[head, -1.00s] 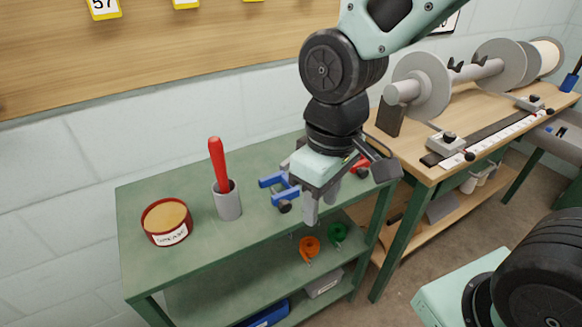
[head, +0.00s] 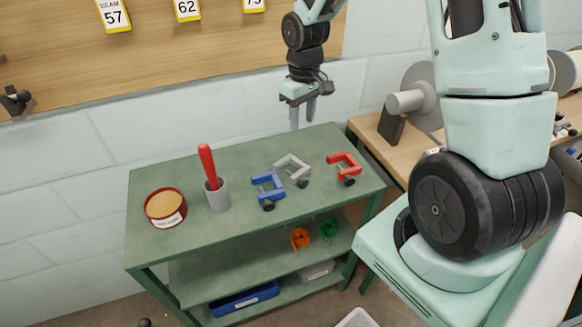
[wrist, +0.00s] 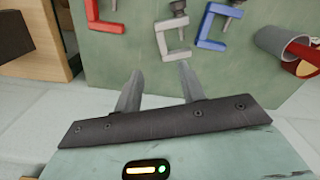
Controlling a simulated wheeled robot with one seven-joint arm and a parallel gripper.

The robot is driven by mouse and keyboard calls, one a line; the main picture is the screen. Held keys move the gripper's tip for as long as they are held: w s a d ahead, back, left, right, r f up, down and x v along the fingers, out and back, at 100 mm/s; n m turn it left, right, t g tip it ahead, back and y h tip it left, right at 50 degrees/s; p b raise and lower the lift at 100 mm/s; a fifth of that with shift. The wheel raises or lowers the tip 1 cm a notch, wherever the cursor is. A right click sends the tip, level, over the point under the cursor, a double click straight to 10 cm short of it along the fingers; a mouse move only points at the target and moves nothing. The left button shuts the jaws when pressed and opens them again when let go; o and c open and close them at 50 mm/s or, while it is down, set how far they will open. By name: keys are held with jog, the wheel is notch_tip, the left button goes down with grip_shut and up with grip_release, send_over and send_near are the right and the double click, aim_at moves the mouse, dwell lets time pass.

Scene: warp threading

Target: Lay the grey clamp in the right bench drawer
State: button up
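The grey clamp (head: 292,166) lies on the green bench top between the blue clamp (head: 268,187) and the red clamp (head: 345,166). In the wrist view the grey clamp (wrist: 172,36) is beyond my fingertips, with the red clamp (wrist: 104,18) to its left and the blue clamp (wrist: 214,26) to its right. My gripper (head: 303,124) is raised near the back edge of the bench, apart from the clamps. Its two fingers stand apart with nothing between them, also in the wrist view (wrist: 157,82). No drawer can be made out in these frames.
A grey cup (head: 218,196) with a red-handled tool and a round tin (head: 165,208) stand on the bench's left part. Orange (head: 300,238) and green (head: 329,229) rolls and a blue bin (head: 243,299) sit on lower shelves. A wooden bench (head: 372,133) stands at right.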

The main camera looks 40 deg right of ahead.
send_over(301, 162)
notch_tip(301, 162, down, 9)
jog(key=shift+r, duration=0.15)
jog(key=shift+f+p, duration=0.55)
jog(key=shift+f, duration=2.2)
grip_shut()
